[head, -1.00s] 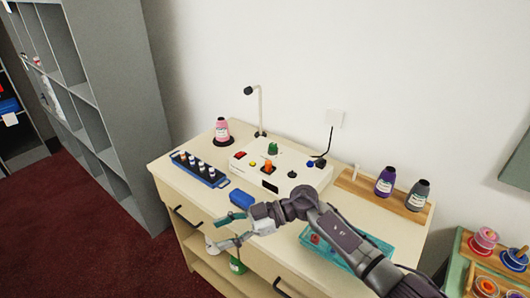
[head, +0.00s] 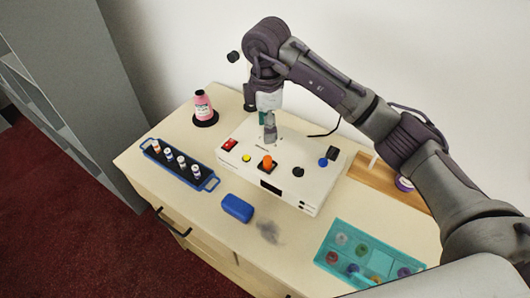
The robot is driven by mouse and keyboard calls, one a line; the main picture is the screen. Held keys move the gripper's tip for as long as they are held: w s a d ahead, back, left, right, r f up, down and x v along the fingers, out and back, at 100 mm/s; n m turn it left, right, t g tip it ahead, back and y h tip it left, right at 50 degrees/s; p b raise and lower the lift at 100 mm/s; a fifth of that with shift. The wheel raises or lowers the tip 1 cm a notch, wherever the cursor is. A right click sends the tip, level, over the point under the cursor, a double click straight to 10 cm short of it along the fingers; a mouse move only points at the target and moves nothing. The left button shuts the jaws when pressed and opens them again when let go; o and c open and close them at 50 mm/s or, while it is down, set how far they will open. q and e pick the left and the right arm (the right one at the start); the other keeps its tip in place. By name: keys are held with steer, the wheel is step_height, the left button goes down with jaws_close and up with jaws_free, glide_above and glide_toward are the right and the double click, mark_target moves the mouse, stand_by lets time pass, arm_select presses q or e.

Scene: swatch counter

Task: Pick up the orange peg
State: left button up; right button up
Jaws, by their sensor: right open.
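The orange peg (head: 267,162) stands upright on the top of a white control box (head: 320,180) on the counter. My right gripper (head: 269,136) points down over the back part of the box, behind the orange peg in the picture and apart from it. Its jaws are open, and I see nothing held in them. The gripper and wrist cover the spot where the green peg stood earlier. My left gripper is not in view.
The box also bears a red switch (head: 229,145), a yellow button (head: 247,158) and black and blue knobs. A blue tray with several small bottles (head: 182,164), a blue block (head: 237,207), a pink bottle (head: 203,106) and a teal tray (head: 332,264) share the counter.

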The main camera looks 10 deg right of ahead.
steer(key=p, duration=0.1)
glide_above(267, 158)
step_height(267, 158, down, 6)
steer(key=shift+s+r, duration=0.15)
steer(key=shift+f, duration=0.3)
steer(key=shift+f+p, duration=0.25)
steer(key=shift+p, duration=0.15)
step_height(267, 158, down, 4)
steer(key=shift+r+p, duration=0.2)
steer(key=shift+p, duration=0.8)
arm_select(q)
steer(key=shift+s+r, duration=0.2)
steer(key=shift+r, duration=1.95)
arm_select(e)
steer(key=shift+w+f, duration=0.2)
steer(key=shift+f, duration=0.4)
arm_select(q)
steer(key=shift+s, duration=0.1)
arm_select(e)
steer(key=c, duration=0.9)
